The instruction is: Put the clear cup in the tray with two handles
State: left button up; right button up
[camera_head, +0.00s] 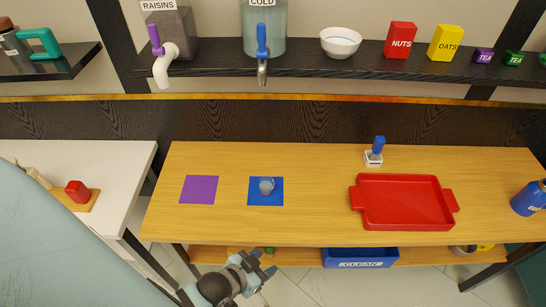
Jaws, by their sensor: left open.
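The clear cup (266,186) stands on a blue square mat (255,199) left of the middle of the wooden table. The red tray with two handles (406,201) lies on the right half of the table and looks empty. My left gripper (264,268) is low in the picture, in front of the table's near edge and below the cup. Its jaws are open and nothing shows between them. My right gripper is not in view.
A purple mat (199,189) lies left of the cup. A blue-handled stamp-like object (375,151) stands behind the tray, and a blue container (528,199) stands at the right end. A blue "CLEAN" bin (360,258) sits below. The tabletop between cup and tray is clear.

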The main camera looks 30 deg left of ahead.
aim_at(265, 183)
jog(key=u, duration=1.05)
